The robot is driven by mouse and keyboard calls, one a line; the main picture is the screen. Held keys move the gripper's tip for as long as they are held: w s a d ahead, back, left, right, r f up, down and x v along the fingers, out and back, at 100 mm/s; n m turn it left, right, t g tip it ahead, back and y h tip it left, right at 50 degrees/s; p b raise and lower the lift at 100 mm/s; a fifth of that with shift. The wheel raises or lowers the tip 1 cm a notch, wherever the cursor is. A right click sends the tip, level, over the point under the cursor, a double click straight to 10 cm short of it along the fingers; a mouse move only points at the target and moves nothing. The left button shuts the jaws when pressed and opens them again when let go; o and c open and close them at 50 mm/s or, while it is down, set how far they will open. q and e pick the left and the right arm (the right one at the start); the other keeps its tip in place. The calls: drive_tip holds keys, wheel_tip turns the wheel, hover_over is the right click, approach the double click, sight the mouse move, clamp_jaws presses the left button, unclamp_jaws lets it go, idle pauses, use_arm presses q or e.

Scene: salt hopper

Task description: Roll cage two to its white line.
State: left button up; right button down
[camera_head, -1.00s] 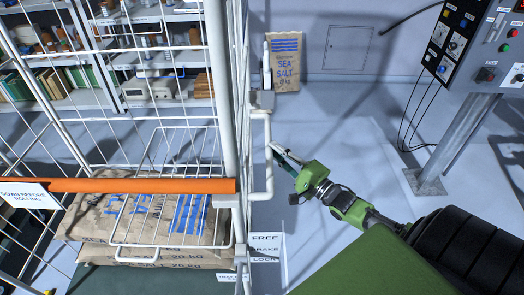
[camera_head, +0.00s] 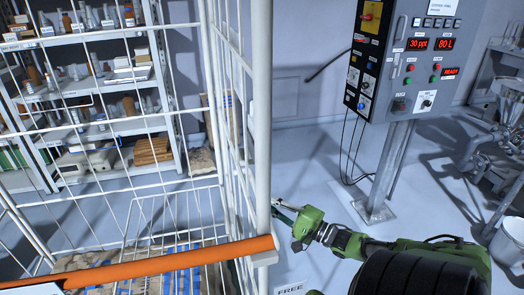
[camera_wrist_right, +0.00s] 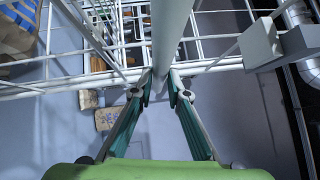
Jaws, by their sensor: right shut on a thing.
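A white wire roll cage (camera_head: 263,120) stands close on the left in the head view, with an orange bar (camera_head: 150,267) across its near side. Printed sacks (camera_head: 205,278) lie low inside it. No cage number is readable, and I cannot make out a white floor line. My right gripper (camera_head: 284,210) is at the cage's right upright. In the right wrist view, the gripper (camera_wrist_right: 166,90) has its fingers on either side of a white upright tube (camera_wrist_right: 171,35) and is shut on it. My left gripper is not in view.
Loaded shelves (camera_head: 85,85) stand behind the cage. A control panel (camera_head: 412,60) on a post with a floor plate (camera_head: 374,211) stands right of it. Metal equipment (camera_head: 500,125) and a white bucket (camera_head: 510,243) are at far right. Floor between cage and panel post is open.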

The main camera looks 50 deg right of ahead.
drive_tip(key=shift+w+a+r, duration=0.55)
drive_tip(key=shift+w+r, duration=0.15)
drive_tip(key=c, duration=2.1)
unclamp_jaws()
drive_tip(key=shift+w+a, duration=0.1)
drive_tip(key=shift+o, duration=0.7)
drive_tip(key=shift+w+a+f+n, duration=0.1)
drive_tip(key=shift+f+n, duration=0.1)
drive_tip(key=shift+n, duration=0.1)
drive_tip(key=shift+s+f, duration=0.2)
drive_tip(key=shift+s, duration=0.15)
drive_tip(key=v, duration=1.1)
drive_tip(key=shift+s+d, duration=0.25)
